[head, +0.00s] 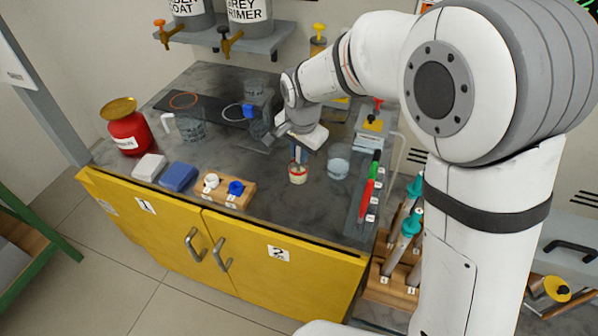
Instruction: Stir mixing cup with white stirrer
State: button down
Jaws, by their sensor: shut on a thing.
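My gripper (299,147) points down over the bench, just above a small cream cup with a red band (297,174), which looks like the mixing cup. The gripper is shut on a thin pale thing, which I take as the white stirrer; it is mostly hidden by the fingers. Its lower end appears at the cup's mouth, but I cannot tell how deep it reaches. A clear beaker (338,168) stands apart, just right of the cup.
A wooden block (224,191) with white and blue knobs lies left of the cup. Red and green handled tools (368,193) lie in a rack to the right. A red jar (127,134), blue sponge (178,177) and clear jug (190,131) stand left. Bare bench lies before the cup.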

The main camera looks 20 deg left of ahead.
jog(key=shift+s+d+r+p, duration=0.15)
jog(key=shift+r+p, duration=0.3)
jog(key=shift+r, duration=0.4)
jog(key=shift+s+r+p, duration=0.2)
jog(key=shift+r+p, duration=0.25)
jog(key=shift+r, duration=0.4)
jog(key=shift+s+d+r+p, duration=0.15)
jog(key=shift+r+p, duration=0.3)
jog(key=shift+r, duration=0.4)
jog(key=shift+a+r, duration=0.1)
jog(key=shift+r+p, duration=1.75)
jog(key=shift+r, duration=0.7)
